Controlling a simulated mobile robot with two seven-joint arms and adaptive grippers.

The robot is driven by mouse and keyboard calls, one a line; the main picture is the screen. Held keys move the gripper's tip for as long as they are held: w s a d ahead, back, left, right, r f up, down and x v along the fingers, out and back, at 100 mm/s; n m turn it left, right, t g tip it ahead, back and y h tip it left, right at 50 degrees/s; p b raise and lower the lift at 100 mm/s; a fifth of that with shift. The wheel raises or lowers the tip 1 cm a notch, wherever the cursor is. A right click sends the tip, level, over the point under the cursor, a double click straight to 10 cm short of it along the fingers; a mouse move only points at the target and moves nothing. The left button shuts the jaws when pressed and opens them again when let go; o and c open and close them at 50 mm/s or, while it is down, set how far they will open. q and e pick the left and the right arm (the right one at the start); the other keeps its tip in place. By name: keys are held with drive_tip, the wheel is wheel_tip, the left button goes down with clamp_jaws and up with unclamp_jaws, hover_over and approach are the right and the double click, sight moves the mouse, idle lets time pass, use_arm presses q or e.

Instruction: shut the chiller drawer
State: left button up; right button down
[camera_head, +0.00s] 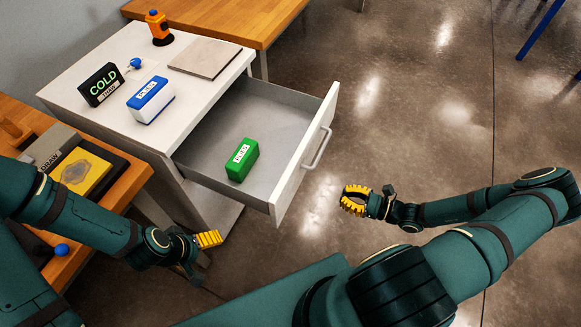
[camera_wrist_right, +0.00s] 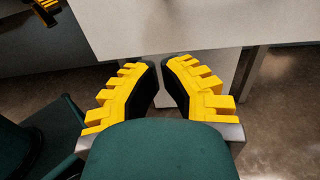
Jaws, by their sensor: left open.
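The chiller drawer (camera_head: 290,172) is pulled well out of the white cabinet (camera_head: 135,52). Its front carries a bar handle (camera_head: 318,148), and a green labelled box (camera_head: 243,160) stands inside. My right gripper (camera_head: 354,200) is out in front of the drawer front, to its right and apart from it. The right wrist view shows its yellow fingers (camera_wrist_right: 160,62) with tips together and nothing between them, below a pale panel (camera_wrist_right: 190,25) that looks like the drawer front. My left gripper (camera_head: 203,254) is open and empty, left of the drawer near the cabinet's lower side.
A blue-and-white box (camera_head: 150,100), a COLD sign (camera_head: 101,85), a flat board (camera_head: 204,58) and an orange bottle (camera_head: 159,28) are on the cabinet top. Wooden tables stand behind (camera_head: 240,14) and at left (camera_head: 132,178). The floor right of the drawer is clear.

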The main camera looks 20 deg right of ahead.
sight(301, 174)
use_arm(q)
drive_tip(key=shift+w+a+f+b, duration=0.15)
drive_tip(key=shift+w+f+b, duration=0.05)
drive_tip(key=shift+f+b, duration=0.75)
use_arm(e)
drive_tip(key=shift+m+t, duration=0.4)
drive_tip(key=shift+t, duration=0.1)
drive_tip(key=x, duration=0.9)
drive_tip(key=w+d+x, duration=0.1)
drive_tip(key=x, duration=0.3)
drive_tip(key=shift+w+a, duration=0.1)
drive_tip(key=shift+w, duration=0.05)
